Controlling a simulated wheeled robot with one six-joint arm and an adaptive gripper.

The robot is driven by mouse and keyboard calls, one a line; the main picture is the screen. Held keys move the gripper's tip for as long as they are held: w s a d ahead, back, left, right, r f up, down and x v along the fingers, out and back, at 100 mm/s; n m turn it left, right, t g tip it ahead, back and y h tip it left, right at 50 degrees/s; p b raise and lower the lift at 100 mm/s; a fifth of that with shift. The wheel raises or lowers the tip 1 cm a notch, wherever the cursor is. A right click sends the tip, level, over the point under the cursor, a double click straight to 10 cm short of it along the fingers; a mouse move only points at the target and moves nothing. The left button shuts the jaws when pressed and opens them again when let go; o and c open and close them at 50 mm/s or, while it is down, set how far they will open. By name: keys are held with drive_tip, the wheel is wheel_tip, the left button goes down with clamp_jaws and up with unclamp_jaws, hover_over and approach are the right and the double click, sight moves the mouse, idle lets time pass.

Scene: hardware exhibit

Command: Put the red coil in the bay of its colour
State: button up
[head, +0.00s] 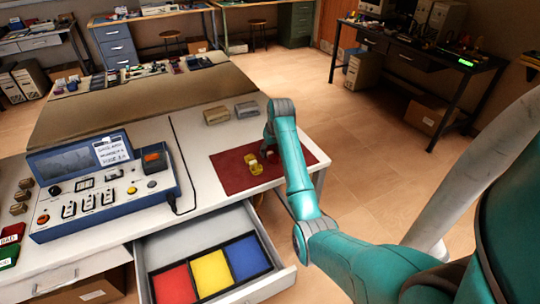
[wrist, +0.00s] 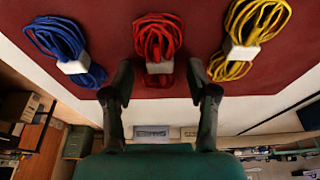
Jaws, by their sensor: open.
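The red coil (wrist: 158,38), with a white band around it, lies on the dark red mat (wrist: 105,25) between two other coils. My gripper (wrist: 158,76) is open, its fingertips on either side of the coil's near end in the wrist view. I cannot tell whether they touch it. In the head view my gripper (head: 270,148) is over the mat (head: 232,180), and my arm largely hides the coils there. The open drawer (head: 278,283) holds a red bay (head: 173,285), a yellow bay (head: 212,272) and a blue bay (head: 246,257).
The blue coil (wrist: 62,45) and the yellow coil (wrist: 252,35) flank the red one closely. A blue control box (head: 103,187) stands on the bench left of the mat. Two small blocks (head: 216,115) (head: 246,109) sit behind the mat. The drawer's bays look empty.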

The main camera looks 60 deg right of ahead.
sight(270, 153)
drive_tip(key=shift+w+d+f, duration=0.1)
drive_tip(key=shift+w+f, duration=0.05)
drive_tip(key=shift+f, duration=0.4)
clamp_jaws()
drive_tip(key=shift+r, duration=0.1)
wheel_tip(270, 153, up, 10)
idle(0.3)
